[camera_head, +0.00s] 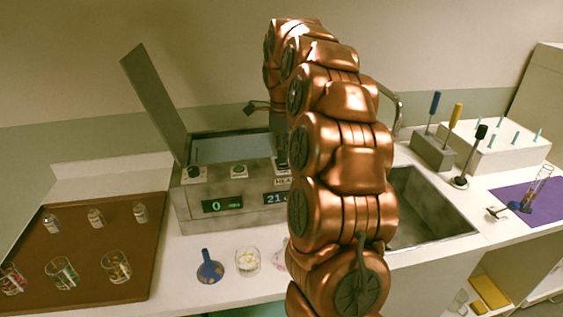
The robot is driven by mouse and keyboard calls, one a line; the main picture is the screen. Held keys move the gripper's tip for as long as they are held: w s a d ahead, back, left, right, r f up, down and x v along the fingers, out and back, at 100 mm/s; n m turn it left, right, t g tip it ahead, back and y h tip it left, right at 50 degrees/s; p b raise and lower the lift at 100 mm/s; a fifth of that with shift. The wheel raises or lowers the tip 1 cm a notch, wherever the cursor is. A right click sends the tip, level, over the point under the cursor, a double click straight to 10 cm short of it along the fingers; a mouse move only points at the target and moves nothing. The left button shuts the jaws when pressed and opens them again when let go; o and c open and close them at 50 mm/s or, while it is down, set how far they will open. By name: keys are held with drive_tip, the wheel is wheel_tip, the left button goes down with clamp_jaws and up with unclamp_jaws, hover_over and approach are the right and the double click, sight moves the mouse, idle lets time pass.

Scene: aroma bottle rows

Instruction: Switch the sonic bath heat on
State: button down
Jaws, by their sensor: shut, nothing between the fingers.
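The sonic bath (190,222) is a grey box on the white counter, left of my arm, with its lid (154,100) raised. Its front panel carries a dark knob (194,172), a knob with a green mark (239,171), a display reading 0 (222,205) and a display reading 21 (276,198). My gripper (281,165) points down at the right part of the panel, just above a partly hidden label beginning "HEA". It is shut and empty. The heat control is hidden behind my gripper and arm; I cannot tell whether they touch.
A brown tray (75,240) with small bottles and glasses lies left. Right are a sink (432,215), a tool block (433,153), a white rack (510,147) and a purple mat (518,212).

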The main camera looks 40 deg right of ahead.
sight(283, 164)
drive_tip(key=shift+f+b, duration=0.55)
drive_tip(key=shift+f, duration=0.2)
idle(0.4)
drive_tip(key=shift+r, duration=0.1)
drive_tip(key=shift+r+p, duration=0.55)
drive_tip(key=shift+r, duration=2.9)
drive_tip(key=s+a+f+n, duration=0.1)
drive_tip(key=s+a+n, duration=0.5)
drive_tip(key=a+n, duration=0.15)
drive_tip(key=s+a+f+n, duration=0.2)
drive_tip(key=s+a+n, duration=0.3)
drive_tip(key=a+n, duration=0.3)
drive_tip(key=s+a+f+n, duration=0.3)
drive_tip(key=s+n, duration=0.1)
drive_tip(key=s, duration=0.3)
drive_tip(key=s+a+f+n+g, duration=0.1)
drive_tip(key=s+a+f+n, duration=0.2)
drive_tip(key=s, duration=0.4)
drive_tip(key=s+a+f+n, duration=0.3)
drive_tip(key=s+f+n, duration=0.1)
drive_tip(key=s+n, duration=0.2)
drive_tip(key=shift+s+a+f+n+g, duration=0.3)
drive_tip(key=shift+s+n+g, duration=0.1)
drive_tip(key=shift+s, duration=0.3)
